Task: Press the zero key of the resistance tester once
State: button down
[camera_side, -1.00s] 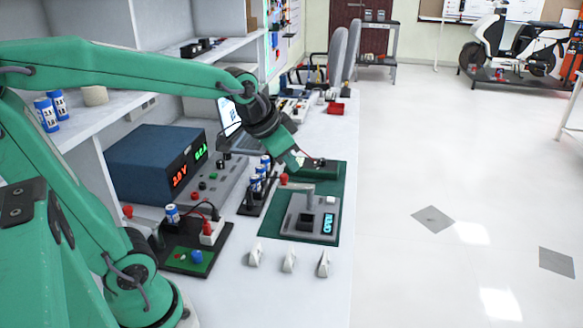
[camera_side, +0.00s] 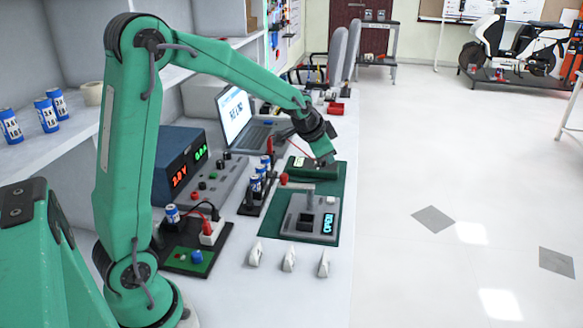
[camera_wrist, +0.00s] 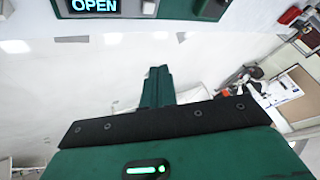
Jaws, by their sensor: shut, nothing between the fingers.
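The resistance tester (camera_side: 300,228) is a grey box with a dark square recess and a small display reading OPEN, on a green mat at the right of the bench. The display (camera_wrist: 95,6) also shows at the top left of the wrist view. A small white key (camera_wrist: 150,7) sits beside it there; I cannot read a zero label.
Batteries in a holder (camera_side: 257,184), a power supply (camera_side: 190,160) and a laptop (camera_side: 240,120) are farther left. White clips (camera_side: 289,259) lie in front.

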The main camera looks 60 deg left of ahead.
send_over(329, 199)
jog(key=shift+m, duration=0.4)
notch_tip(329, 199, down, 6)
jog(key=shift+d+r, duration=0.15)
jog(key=shift+r, duration=0.1)
jog(key=shift+f, duration=0.2)
jog(key=shift+f, duration=4.2)
jog(key=shift+f, duration=0.15)
